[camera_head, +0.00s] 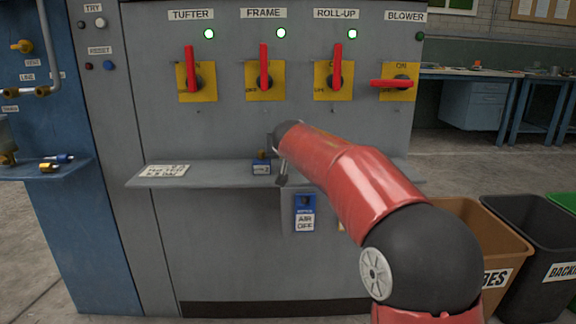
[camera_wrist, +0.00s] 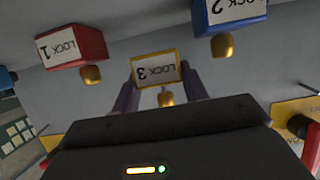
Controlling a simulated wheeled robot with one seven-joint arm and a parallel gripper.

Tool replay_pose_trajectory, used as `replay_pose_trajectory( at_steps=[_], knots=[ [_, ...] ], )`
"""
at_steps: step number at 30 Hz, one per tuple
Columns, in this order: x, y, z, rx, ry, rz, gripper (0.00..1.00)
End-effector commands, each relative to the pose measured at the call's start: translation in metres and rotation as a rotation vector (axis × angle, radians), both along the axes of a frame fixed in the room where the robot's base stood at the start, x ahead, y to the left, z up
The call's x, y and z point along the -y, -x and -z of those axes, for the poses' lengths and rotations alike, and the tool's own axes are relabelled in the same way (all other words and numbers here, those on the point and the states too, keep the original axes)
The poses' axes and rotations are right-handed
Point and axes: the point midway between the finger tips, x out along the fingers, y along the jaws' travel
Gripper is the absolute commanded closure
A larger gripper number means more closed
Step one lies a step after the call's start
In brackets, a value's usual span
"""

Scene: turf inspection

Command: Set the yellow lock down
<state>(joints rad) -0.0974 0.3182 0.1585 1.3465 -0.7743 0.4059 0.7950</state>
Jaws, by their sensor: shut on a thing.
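The yellow lock (camera_wrist: 143,75), with a white label reading LOCK 3, is between the two fingers of my gripper (camera_wrist: 157,88) in the wrist view. The fingers are shut on it. That view is upside down, and a brass part of the lock shows below the label. In the head view my red arm hides the yellow lock and most of my gripper (camera_head: 282,178), which is at the shelf (camera_head: 220,175) of the grey cabinet. I cannot tell whether the lock touches the shelf.
In the wrist view a red lock (camera_wrist: 72,48) labelled LOCK 1 and a blue lock (camera_wrist: 236,10) labelled LOCK 2 flank the yellow one. The blue lock (camera_head: 261,164) also shows on the shelf in the head view. A card (camera_head: 163,171) lies at the shelf's left end.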

Motion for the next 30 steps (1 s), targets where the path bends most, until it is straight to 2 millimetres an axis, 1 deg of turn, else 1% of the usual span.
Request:
replay_pose_trajectory(
  at_steps=[1,3,6,9,18,19,21,30],
  knots=[
    [-0.001,0.0,0.01,0.0,0.002,-0.002,0.79],
    [-0.001,0.0,0.023,-0.002,0.002,-0.002,0.79],
    [0.0,0.0,0.035,0.0,0.003,-0.001,0.79],
    [0.0,0.0,0.038,0.0,0.001,0.0,0.79],
    [0.0,0.0,0.04,0.0,0.001,0.0,0.79],
    [0.0,0.0,0.041,-0.001,0.001,0.0,0.55],
    [0.0,0.0,0.04,-0.001,0.001,0.0,0.47],
    [0.0,0.0,0.038,-0.001,0.001,0.0,0.47]
  ],
)
